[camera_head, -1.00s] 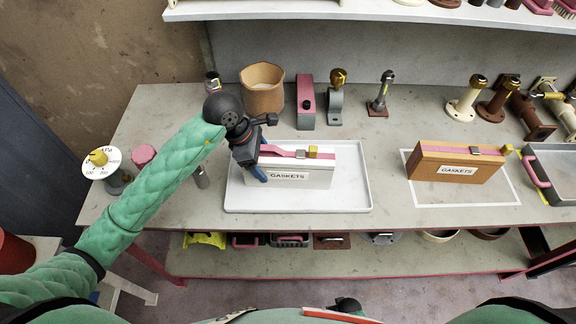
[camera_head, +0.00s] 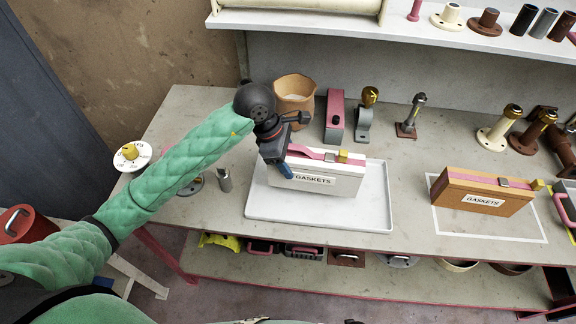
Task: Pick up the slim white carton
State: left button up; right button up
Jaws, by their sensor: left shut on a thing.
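The slim white carton (camera_head: 335,184), labelled GASKETS with a pink strap and a yellow clasp on top, stands upright over the white tray (camera_head: 376,208). My left gripper (camera_head: 284,165) is at the carton's left end, pointing down, and is shut on it. The gripper hides part of that end. I cannot tell whether the carton's base touches the tray or is slightly above it. My right gripper is not in view.
An orange GASKETS carton (camera_head: 482,192) stands in a white outline at the right. Behind the tray are an orange pot (camera_head: 295,97), a pink-and-grey block (camera_head: 335,116) and pipe fittings. A shelf (camera_head: 420,42) overhangs the back. Bare bench lies between tray and outline.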

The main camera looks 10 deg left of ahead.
aim_at(313, 163)
pick_arm(q)
jog(key=d+r, duration=0.1)
jog(key=d, duration=0.1)
jog(key=s+d+r, duration=0.1)
jog(key=d, duration=0.1)
jog(key=s+d+r, duration=0.1)
jog(key=d, duration=0.1)
jog(key=shift+s+r, duration=0.25)
jog(key=d+r, duration=0.1)
jog(key=s+d+r, duration=0.1)
jog(key=d, duration=0.1)
jog(key=s+d, duration=0.1)
jog(key=shift+s+d+r, duration=0.1)
jog(key=shift+d+r, duration=0.05)
jog(key=shift+r, duration=0.25)
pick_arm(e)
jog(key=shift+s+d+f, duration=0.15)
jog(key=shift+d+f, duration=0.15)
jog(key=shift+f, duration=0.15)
